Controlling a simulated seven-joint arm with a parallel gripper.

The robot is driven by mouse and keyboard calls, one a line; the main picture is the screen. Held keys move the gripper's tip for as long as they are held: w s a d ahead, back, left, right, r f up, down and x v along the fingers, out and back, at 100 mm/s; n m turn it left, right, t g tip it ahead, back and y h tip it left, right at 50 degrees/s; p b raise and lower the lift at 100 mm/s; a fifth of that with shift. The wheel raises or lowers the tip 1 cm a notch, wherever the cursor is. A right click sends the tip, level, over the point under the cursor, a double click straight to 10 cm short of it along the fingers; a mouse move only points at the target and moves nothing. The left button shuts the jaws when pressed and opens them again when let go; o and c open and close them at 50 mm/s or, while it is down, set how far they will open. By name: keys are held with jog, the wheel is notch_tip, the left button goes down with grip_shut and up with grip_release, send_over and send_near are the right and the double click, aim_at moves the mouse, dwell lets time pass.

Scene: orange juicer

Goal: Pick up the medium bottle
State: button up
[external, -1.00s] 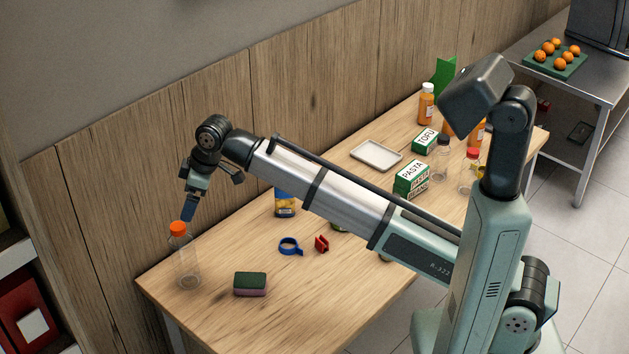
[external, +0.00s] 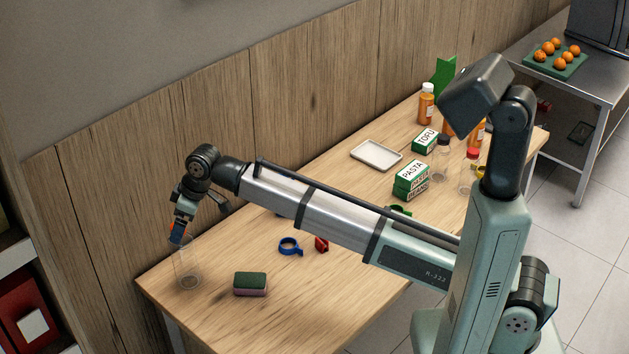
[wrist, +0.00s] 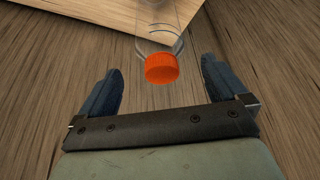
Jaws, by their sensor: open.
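A clear bottle (external: 187,268) stands upright at the left end of the wooden table. Its orange cap (wrist: 161,68) shows between my fingers in the wrist view, with the clear body beyond it. My gripper (external: 180,236) is open and points down at the bottle's top, with one finger on each side of the cap. In the external view the fingers and wrist mostly hide the cap. I see a gap between the cap and each finger in the wrist view. Other clear bottles, one with a red cap (external: 471,153), stand farther right.
A green and pink sponge (external: 250,284) lies right of the bottle. A blue ring-shaped item (external: 290,246) and a red clip (external: 321,244) lie farther back. A white tray (external: 376,155) and boxes stand farther right. The wooden wall is close behind the bottle.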

aim_at(184, 255)
jog(key=shift+x, duration=2.6)
jog(key=shift+s+a+r, duration=0.1)
jog(key=shift+c, duration=0.2)
jog(key=c, duration=1.4)
